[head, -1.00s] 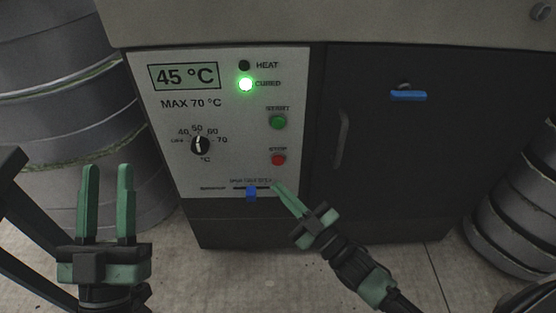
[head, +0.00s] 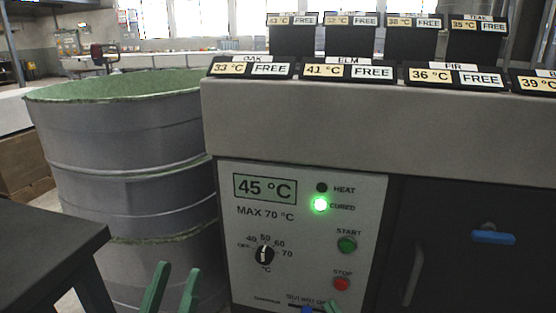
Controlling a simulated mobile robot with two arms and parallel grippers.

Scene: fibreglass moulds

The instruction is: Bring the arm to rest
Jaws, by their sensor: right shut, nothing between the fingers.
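My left gripper (head: 172,285) shows only its two green fingers at the bottom edge, apart with nothing between them. My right gripper (head: 331,307) shows only as a small green fingertip at the bottom edge, by the slider at the foot of the control panel (head: 378,195). Its fingers are together with nothing seen between them; whether it touches the panel I cannot tell. The rest of both arms is out of view. The panel's display (head: 265,188) reads 45 °C, and the green CURED lamp (head: 320,204) is lit. The HEAT lamp (head: 322,187) is dark.
A row of tilted signs (head: 350,68) marked OAK, ELM and FIR, each FREE, stands on the cabinet's top edge (head: 300,110). A cabinet door with a blue latch (head: 493,237) is at right. Large grey drums (head: 120,150) stand left. A dark table (head: 45,245) is at lower left.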

